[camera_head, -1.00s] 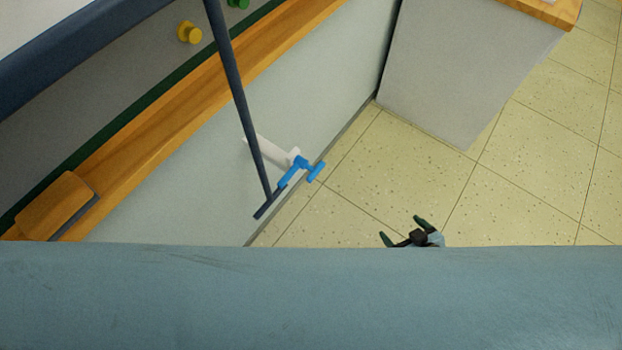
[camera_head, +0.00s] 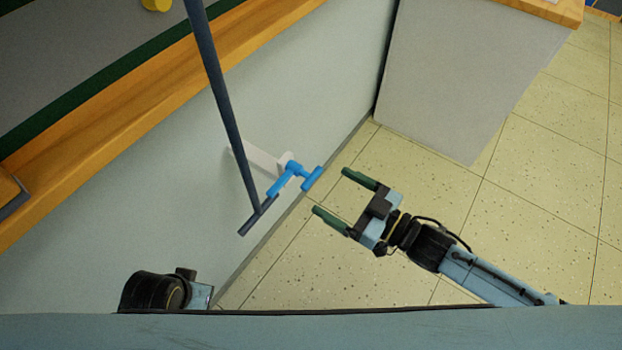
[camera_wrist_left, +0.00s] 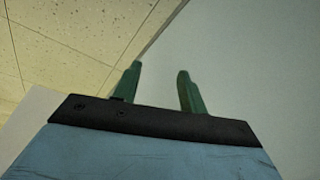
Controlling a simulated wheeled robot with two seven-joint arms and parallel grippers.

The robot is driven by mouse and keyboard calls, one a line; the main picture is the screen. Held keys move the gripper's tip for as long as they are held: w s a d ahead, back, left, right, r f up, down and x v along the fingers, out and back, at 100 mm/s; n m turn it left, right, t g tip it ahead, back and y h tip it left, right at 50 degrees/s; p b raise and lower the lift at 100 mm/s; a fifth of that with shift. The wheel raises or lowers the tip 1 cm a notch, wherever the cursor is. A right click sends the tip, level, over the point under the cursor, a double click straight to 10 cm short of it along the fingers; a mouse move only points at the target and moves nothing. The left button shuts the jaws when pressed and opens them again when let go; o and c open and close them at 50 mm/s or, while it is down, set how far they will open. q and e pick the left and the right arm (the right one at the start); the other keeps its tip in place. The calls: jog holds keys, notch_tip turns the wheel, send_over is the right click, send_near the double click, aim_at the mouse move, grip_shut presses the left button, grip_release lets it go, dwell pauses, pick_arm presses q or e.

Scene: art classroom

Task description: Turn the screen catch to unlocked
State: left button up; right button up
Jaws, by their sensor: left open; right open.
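The screen catch shows in the head view as a blue T-shaped handle (camera_head: 291,179) on a white bracket (camera_head: 262,160) fixed to the pale wall panel. The lower end of a dark pole (camera_head: 228,105) with a short crossbar foot is close beside it; I cannot tell whether they touch. My right gripper (camera_head: 330,191) is open and empty, to the right of the blue handle and apart from it, its fingers pointing up and left toward it. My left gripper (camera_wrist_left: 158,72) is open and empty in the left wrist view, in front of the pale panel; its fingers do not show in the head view.
A wooden ledge (camera_head: 120,115) runs along the panel at upper left, with a yellow knob (camera_head: 156,4) above it. A grey cabinet (camera_head: 465,75) with a wooden top stands at upper right. The speckled tile floor (camera_head: 535,185) is clear on the right.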

aim_at(312, 176)
pick_arm(q)
jog(key=r, duration=0.1)
jog(key=d+r+b, duration=0.1)
jog(key=r, duration=0.2)
jog(key=shift+s+d+r, duration=0.1)
jog(key=shift+d+r, duration=0.15)
jog(key=shift+d, duration=0.05)
pick_arm(e)
jog(key=x, duration=0.7)
jog(key=c, duration=1.3)
jog(key=shift+d, duration=0.1)
